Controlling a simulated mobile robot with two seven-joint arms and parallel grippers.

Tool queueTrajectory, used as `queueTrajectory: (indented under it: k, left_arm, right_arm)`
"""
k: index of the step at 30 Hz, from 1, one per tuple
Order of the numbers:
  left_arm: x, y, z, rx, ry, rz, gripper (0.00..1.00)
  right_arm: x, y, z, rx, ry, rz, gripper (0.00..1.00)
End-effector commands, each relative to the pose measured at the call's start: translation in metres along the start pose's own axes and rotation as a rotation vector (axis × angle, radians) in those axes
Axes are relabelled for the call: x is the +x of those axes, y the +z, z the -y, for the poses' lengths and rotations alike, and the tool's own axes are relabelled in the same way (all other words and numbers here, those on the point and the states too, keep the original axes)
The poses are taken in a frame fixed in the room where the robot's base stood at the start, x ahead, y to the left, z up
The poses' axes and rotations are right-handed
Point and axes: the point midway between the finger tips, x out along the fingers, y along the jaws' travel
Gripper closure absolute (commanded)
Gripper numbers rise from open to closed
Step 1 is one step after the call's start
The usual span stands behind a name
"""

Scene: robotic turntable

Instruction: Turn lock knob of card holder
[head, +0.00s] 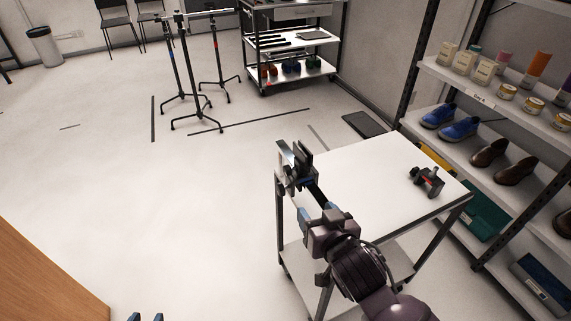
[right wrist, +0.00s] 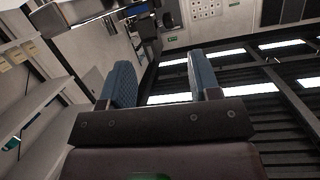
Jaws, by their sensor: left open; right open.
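A dark device with two upright plates (head: 295,163) is at the left far corner of the white table, and a dark bar runs from it towards my right gripper. It looks like the card holder, but its lock knob cannot be made out. My right gripper (head: 320,214) is open beside the table's left edge, just short of the plates. In the right wrist view its two blue fingers (right wrist: 165,85) stand apart with nothing held between them. My left gripper (head: 145,317) is open at the bottom edge; only its blue fingertips show.
A small black and red device (head: 430,180) stands on the white table (head: 365,170), whose top is otherwise mostly clear. A shelf (head: 480,108) with shoes and jars is close on the right. Stands (head: 190,70) and a cart (head: 290,48) are further back. Open floor lies left.

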Motion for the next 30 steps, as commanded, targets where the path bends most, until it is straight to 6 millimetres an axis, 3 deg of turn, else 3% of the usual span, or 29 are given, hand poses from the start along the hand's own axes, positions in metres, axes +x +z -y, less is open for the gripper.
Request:
queueTrajectory:
  k: [3,7,12,15,20,24,30]
  left_arm:
    - [0.000,-0.002,0.000,0.001,0.000,-0.002,0.57]
    - [-0.002,-0.004,0.001,0.001,-0.001,-0.003,0.57]
    - [-0.005,-0.004,0.002,0.000,-0.002,0.002,0.57]
    - [-0.007,-0.002,0.002,0.000,-0.003,0.007,0.57]
    - [-0.010,0.000,0.003,-0.001,-0.004,0.015,0.57]
    - [-0.012,0.000,0.003,-0.002,-0.004,0.019,0.57]
    - [-0.013,-0.003,0.003,-0.001,-0.004,0.018,0.57]
  right_arm:
    - [0.019,-0.039,0.048,-0.006,-0.127,-0.146,0.43]
    - [0.027,-0.081,0.113,-0.016,-0.319,-0.309,0.43]
    - [0.017,-0.116,0.199,-0.061,-0.622,-0.465,0.43]
    - [0.004,-0.123,0.245,-0.106,-0.815,-0.515,0.43]
    - [-0.022,-0.115,0.304,-0.222,-1.131,-0.525,0.43]
    - [-0.043,-0.091,0.337,-0.366,-1.391,-0.450,0.43]
    - [-0.052,-0.040,0.345,-0.648,-1.677,-0.204,0.43]
